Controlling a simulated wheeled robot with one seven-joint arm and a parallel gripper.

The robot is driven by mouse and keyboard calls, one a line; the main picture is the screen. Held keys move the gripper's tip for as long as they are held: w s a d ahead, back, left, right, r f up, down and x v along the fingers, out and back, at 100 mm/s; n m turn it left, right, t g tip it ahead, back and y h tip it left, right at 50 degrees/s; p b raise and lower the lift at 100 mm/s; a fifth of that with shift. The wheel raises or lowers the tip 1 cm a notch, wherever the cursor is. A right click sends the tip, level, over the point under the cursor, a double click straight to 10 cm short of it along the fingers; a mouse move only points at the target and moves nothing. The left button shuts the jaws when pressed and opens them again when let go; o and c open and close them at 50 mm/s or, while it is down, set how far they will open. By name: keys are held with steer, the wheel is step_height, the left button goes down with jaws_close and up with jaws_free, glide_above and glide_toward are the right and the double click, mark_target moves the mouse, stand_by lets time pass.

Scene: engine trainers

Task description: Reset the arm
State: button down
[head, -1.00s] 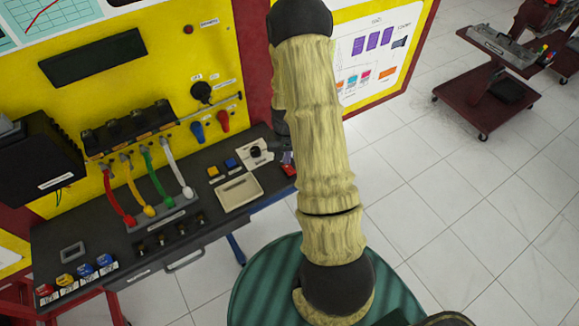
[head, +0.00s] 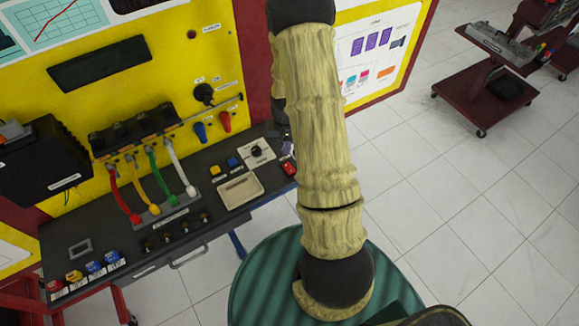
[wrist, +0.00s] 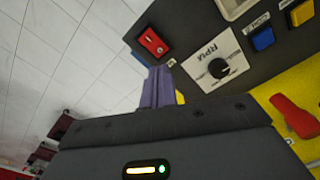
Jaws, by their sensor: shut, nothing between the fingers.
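My arm, in a beige ribbed sleeve, rises through the middle of the head view. My gripper shows in the wrist view (wrist: 158,88) as purple fingers, closed together with nothing between them. It is in front of the panel's edge, beside the red rocker switch (wrist: 152,42) and the RPM knob (wrist: 220,68), with no visible contact. In the head view the gripper is mostly hidden behind my arm, close to the right end of the desk.
The trainer desk (head: 215,230) holds a beige tray (head: 240,190), blue and yellow buttons, colored cables and labelled blocks (head: 92,267). Its yellow panel (head: 150,30) stands behind. A red cart (head: 490,95) stands at the far right. The tiled floor (head: 450,190) between is clear.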

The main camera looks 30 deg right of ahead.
stand_by(0.3)
steer(key=s+a+r+n+t+b, duration=0.1)
steer(key=s+a+r+n, duration=0.1)
steer(key=s+a+r, duration=0.4)
steer(key=s+a+r+n+t+b, duration=0.1)
steer(key=s+a+r+n, duration=0.2)
steer(key=s+a+r, duration=0.3)
step_height(320, 180, up, 5)
steer(key=shift+s+a+f+n+t+b, duration=0.2)
steer(key=shift+s+a+n+t+b, duration=0.15)
steer(key=shift+a, duration=0.4)
